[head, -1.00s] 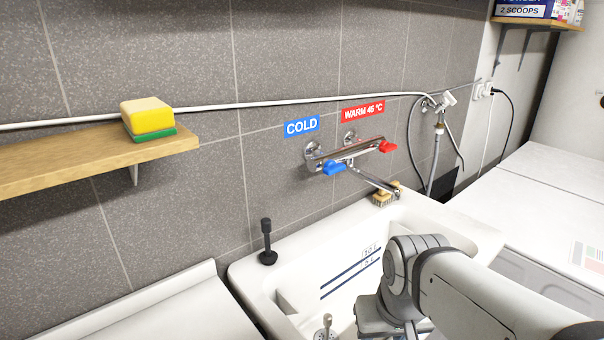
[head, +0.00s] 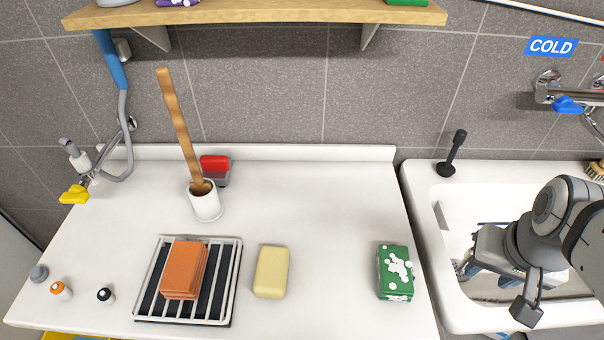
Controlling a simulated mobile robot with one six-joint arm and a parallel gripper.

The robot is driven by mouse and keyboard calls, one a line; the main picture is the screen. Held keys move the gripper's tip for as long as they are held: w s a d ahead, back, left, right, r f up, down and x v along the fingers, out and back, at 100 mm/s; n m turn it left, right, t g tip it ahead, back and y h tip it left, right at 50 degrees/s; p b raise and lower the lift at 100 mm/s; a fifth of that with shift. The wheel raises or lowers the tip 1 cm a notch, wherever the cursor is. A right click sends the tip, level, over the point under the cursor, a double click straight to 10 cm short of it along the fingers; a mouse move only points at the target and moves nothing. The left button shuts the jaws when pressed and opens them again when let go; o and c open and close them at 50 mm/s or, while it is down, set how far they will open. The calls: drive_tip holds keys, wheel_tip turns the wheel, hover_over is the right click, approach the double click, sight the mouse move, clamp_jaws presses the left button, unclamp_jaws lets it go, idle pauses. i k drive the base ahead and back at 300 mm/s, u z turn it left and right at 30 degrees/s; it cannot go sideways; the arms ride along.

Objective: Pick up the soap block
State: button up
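A pale yellow, rounded block (head: 271,272) that looks like the soap block lies flat on the white counter, right of a wire rack. An orange-brown block (head: 184,270) with ridged sides lies on the rack; I cannot tell for sure which of the two is soap. My gripper (head: 526,309) hangs over the sink at the right, well apart from both blocks. Only part of it shows, and its opening cannot be made out.
The rack (head: 235,270) stands left of the yellow block. A green block with white foam-like spots (head: 395,273) lies to its right. A white cup (head: 206,205) holds a wooden handle (head: 177,125). Small bottles (head: 62,290) stand left. The sink (head: 425,215) adjoins the counter.

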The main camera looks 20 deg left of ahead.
sight(271, 281)
drive_tip(key=u, duration=1.25)
drive_tip(key=k, duration=0.5)
drive_tip(key=u, duration=0.5)
drive_tip(key=i, duration=0.5)
drive_tip(key=u, duration=0.05)
